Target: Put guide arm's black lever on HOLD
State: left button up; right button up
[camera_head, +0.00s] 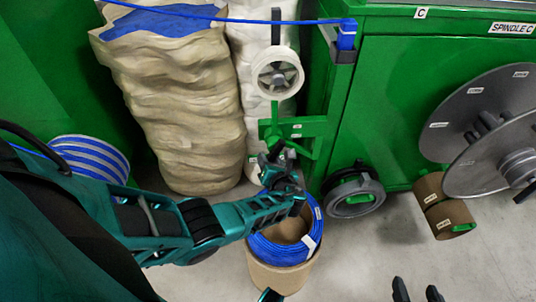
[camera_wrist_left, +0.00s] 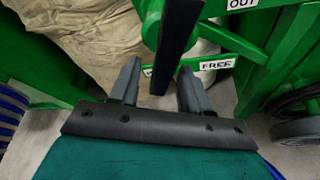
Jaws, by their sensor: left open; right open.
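A long black bar, which looks like the guide arm's lever (camera_wrist_left: 176,42), comes down from the top of the left wrist view. Its lower end lies between the fingers of my left gripper (camera_wrist_left: 160,80), which is open; I cannot tell whether they touch it. A "FREE" label (camera_wrist_left: 215,65) is right of the lever, and part of another label shows to its left. In the head view my left gripper (camera_head: 272,160) is just below the green guide bracket (camera_head: 308,127) and covers the lever area. My right gripper (camera_head: 417,291) is open and empty at the bottom edge.
A white guide wheel (camera_head: 277,74) hangs above the bracket. Below my left gripper a brown barrel (camera_head: 280,280) holds a blue cable coil (camera_head: 300,246). A wrapped sack (camera_head: 180,110), the green machine (camera_head: 390,90) and a grey wheel (camera_head: 354,198) stand close by.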

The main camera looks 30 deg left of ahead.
pick_arm(q)
jog(key=p+v, duration=0.3)
jog(key=v, duration=0.7)
jog(key=shift+p, duration=0.4)
jog(key=shift+s+r, duration=0.1)
jog(key=shift+d, duration=0.1)
